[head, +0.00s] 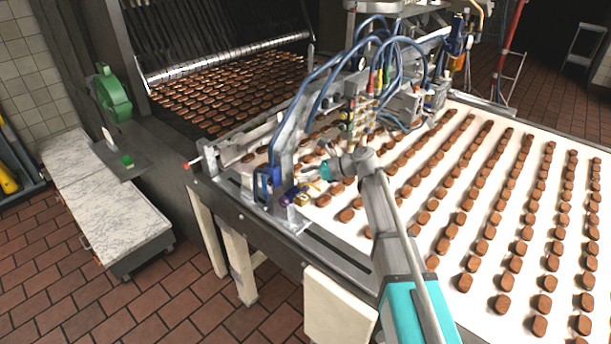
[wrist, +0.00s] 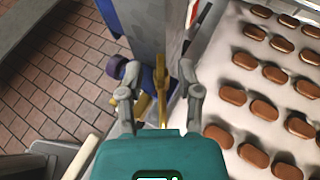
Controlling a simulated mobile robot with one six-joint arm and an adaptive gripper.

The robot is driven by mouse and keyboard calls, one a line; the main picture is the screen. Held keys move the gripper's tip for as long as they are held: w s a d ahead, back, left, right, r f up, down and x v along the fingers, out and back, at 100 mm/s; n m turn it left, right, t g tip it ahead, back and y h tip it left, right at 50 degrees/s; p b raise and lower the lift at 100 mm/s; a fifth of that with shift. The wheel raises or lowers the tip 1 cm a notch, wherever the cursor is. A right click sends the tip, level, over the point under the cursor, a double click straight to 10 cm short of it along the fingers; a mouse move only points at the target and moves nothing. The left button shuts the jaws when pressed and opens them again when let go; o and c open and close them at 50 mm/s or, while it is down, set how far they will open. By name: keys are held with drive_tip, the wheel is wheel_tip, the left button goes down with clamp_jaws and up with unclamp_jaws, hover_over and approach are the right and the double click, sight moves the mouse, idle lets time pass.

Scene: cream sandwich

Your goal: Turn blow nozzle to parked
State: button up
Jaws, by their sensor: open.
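A brass part (wrist: 160,82), which looks like the blow nozzle, stands between my fingers in the wrist view. In the head view, the purple knob (head: 287,199) is at the near edge of the conveyor, below the blue block (head: 266,180). My gripper (head: 309,177) is at this fitting, and also shows in the wrist view (wrist: 164,85). It is open, with one finger on each side of the brass part. I cannot tell whether the fingers touch it.
The white belt (head: 400,235) carries rows of brown biscuits right of my gripper. Blue hoses (head: 315,80) and metal fittings crowd the space above and behind it. A marble-topped bench (head: 100,190) stands left, with open tiled floor (head: 130,300) in front.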

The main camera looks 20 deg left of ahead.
clamp_jaws()
drive_tip(key=shift+w+g, duration=0.15)
drive_tip(key=shift+g, duration=0.25)
drive_tip(key=n+g, duration=0.1)
drive_tip(key=n+g+h, duration=0.1)
drive_tip(key=n+g, duration=0.1)
drive_tip(key=shift+w+a+n, duration=0.15)
drive_tip(key=shift+w+n, duration=0.15)
drive_tip(key=shift+a+n+g+h, duration=0.1)
drive_tip(key=shift+n+g+h, duration=1.3)
drive_tip(key=shift+n+g, duration=0.5)
unclamp_jaws()
